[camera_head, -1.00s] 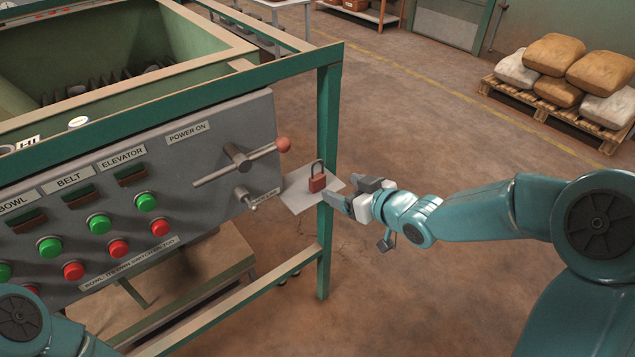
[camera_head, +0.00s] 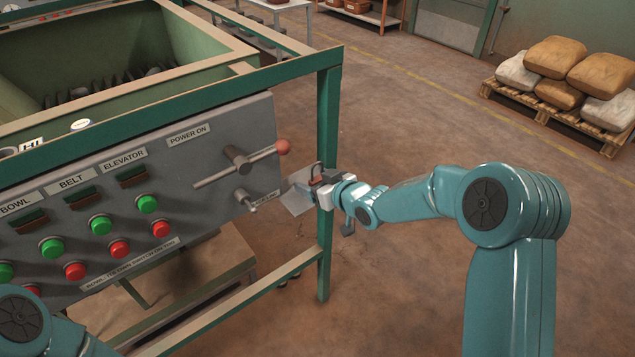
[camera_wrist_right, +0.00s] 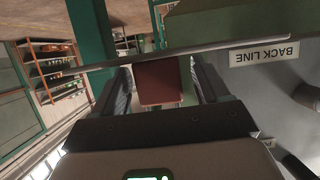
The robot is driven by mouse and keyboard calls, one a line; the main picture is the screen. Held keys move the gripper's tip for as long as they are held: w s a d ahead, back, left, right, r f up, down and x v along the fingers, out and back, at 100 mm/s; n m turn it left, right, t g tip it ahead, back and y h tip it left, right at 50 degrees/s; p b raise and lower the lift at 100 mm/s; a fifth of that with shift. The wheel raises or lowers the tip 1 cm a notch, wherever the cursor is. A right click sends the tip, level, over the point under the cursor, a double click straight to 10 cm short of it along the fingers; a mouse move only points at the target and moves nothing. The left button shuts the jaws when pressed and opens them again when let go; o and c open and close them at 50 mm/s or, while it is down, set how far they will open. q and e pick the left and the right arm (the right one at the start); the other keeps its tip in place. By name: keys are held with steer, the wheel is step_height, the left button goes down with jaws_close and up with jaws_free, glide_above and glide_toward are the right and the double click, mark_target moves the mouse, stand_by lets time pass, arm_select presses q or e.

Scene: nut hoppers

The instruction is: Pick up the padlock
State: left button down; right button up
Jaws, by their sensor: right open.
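The small red padlock (camera_head: 318,180) has a dark shackle standing up and sits by the pale grey plate (camera_head: 297,202) beside the control panel. My right gripper (camera_head: 316,188) is at the padlock and hides much of its body in the head view. In the right wrist view, the red padlock body (camera_wrist_right: 160,82) lies between the two dark fingers of my right gripper (camera_wrist_right: 163,90). The fingers are apart, one on each side of the body; contact is not clear. My left gripper is out of view; only part of my left arm shows at the lower left.
A green frame post (camera_head: 328,110) stands close behind the gripper. The grey control panel (camera_head: 150,170) has a lever (camera_head: 237,160) and several buttons to the left. A pallet (camera_head: 560,118) with several sacks is far right. The floor between is open.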

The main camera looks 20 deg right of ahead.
steer(key=c, duration=1.1)
step_height(320, 180, up, 11)
steer(key=p, duration=0.2)
steer(key=shift+p, duration=0.4)
step_height(320, 180, up, 9)
steer(key=p, duration=0.5)
glide_above(315, 177)
steer(key=shift+d, duration=0.1)
